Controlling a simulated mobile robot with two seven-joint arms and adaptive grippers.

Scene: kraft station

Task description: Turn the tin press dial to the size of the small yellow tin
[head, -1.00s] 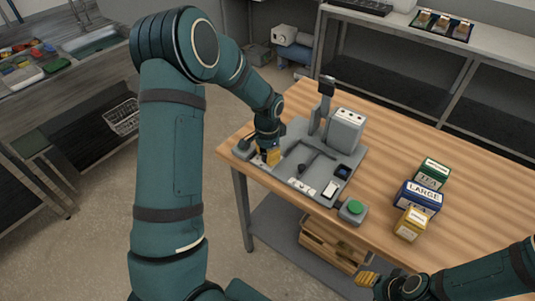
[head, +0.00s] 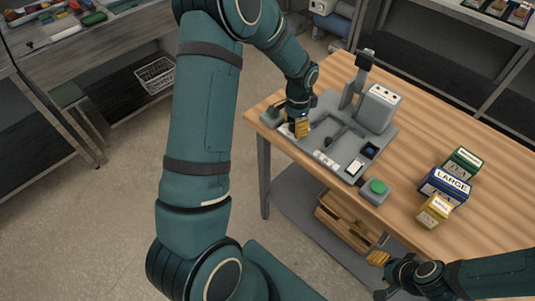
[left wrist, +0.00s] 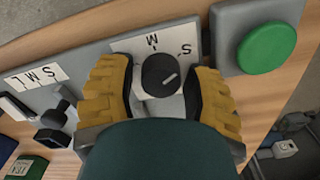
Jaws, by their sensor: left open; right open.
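In the left wrist view the black round dial (left wrist: 161,75) sits on a white card marked S and M. Its white pointer line points to the right and slightly up, near the S side. My left gripper (left wrist: 160,98) is open, one yellow finger on each side of the dial, with gaps to the knob. In the head view the left gripper (head: 298,128) is low over the left end of the grey tin press (head: 338,150) and hides the dial. The small yellow tin (head: 434,210) stands at right on the table. My right gripper (head: 378,260) is open and empty at the table's front.
A blue LARGE tin (head: 444,187) and a green tin (head: 465,162) stand behind the yellow one. A green button (head: 377,187) is at the press's right end; another green button (left wrist: 270,47) is beside the dial. A wooden crate (head: 345,222) sits below the table.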

